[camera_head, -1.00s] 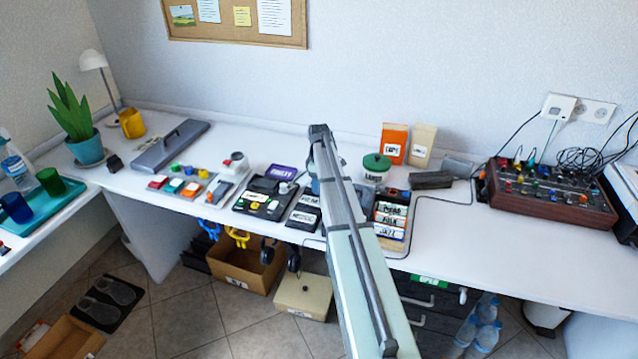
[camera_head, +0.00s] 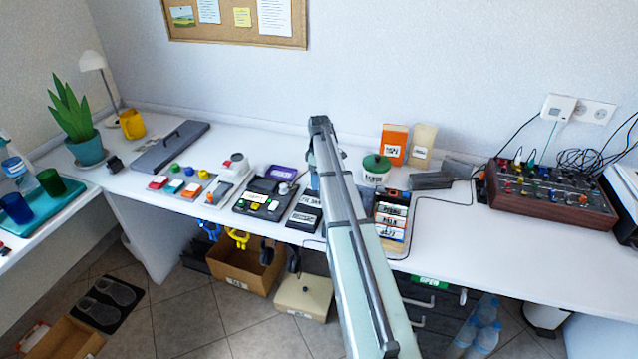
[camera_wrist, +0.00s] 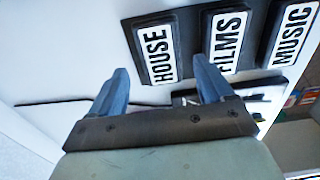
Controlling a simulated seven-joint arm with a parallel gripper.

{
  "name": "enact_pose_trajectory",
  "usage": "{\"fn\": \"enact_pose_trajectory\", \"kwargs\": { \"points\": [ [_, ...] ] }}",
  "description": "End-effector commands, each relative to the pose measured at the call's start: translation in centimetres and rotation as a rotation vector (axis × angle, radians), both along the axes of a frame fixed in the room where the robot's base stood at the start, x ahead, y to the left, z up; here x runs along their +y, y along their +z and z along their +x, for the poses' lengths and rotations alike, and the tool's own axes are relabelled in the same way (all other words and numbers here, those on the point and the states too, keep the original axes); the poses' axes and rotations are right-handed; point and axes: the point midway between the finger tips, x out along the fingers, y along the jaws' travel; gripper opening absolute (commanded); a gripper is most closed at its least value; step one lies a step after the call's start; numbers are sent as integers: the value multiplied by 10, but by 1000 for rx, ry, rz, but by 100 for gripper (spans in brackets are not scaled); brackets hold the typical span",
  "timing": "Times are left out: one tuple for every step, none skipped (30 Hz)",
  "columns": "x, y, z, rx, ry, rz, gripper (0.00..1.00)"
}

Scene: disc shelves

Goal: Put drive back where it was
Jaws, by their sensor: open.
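Three black drives with white labels show in the wrist view: HOUSE (camera_wrist: 153,52), FILMS (camera_wrist: 230,38) and MUSIC (camera_wrist: 290,35). My gripper (camera_wrist: 160,78) is open and empty. HOUSE appears between and just beyond its fingertips; the right finger overlaps the lower edge of FILMS. I cannot tell the height above them. In the head view my arm hides the gripper's fingers. Black labelled drives (camera_head: 301,219) show left of my arm. A purple labelled drive (camera_head: 283,172) lies behind the black dock (camera_head: 265,199) with coloured buttons.
A rack of labelled cases (camera_head: 391,222) stands right of my arm. Behind it are a green-lidded jar (camera_head: 376,170) and an orange box (camera_head: 393,145). A wooden-sided mixer (camera_head: 550,195) is at the right. Thin cables cross the desk. The front right desk is clear.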

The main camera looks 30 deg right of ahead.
Motion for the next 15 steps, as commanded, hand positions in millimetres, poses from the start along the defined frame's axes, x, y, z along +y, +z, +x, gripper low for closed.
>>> {"fn": "enact_pose_trajectory", "kwargs": {
  "points": [
    [0, 11, 0, -2, 0, -1, 80],
    [0, 17, 0, -2, 0, -1, 80],
    [0, 25, 1, -2, 0, -1, 80],
    [0, 30, 1, -2, 0, -1, 80],
    [0, 35, 0, -2, 0, -1, 80],
    [0, 42, 0, -2, 0, -1, 80],
    [0, 48, 1, -2, 0, -1, 80],
    [0, 53, 1, -2, 0, -1, 80],
    [0, 58, 0, -1, 0, 0, 80],
    [0, 62, 0, -1, 0, 0, 80],
    [0, 66, 0, -1, 0, 0, 80],
    [0, 71, 1, -1, 0, 0, 80],
    [0, 74, 1, -1, 0, 0, 80],
    [0, 77, 0, -1, 0, -1, 80],
    [0, 79, 0, 0, 0, 0, 80]
  ]
}}
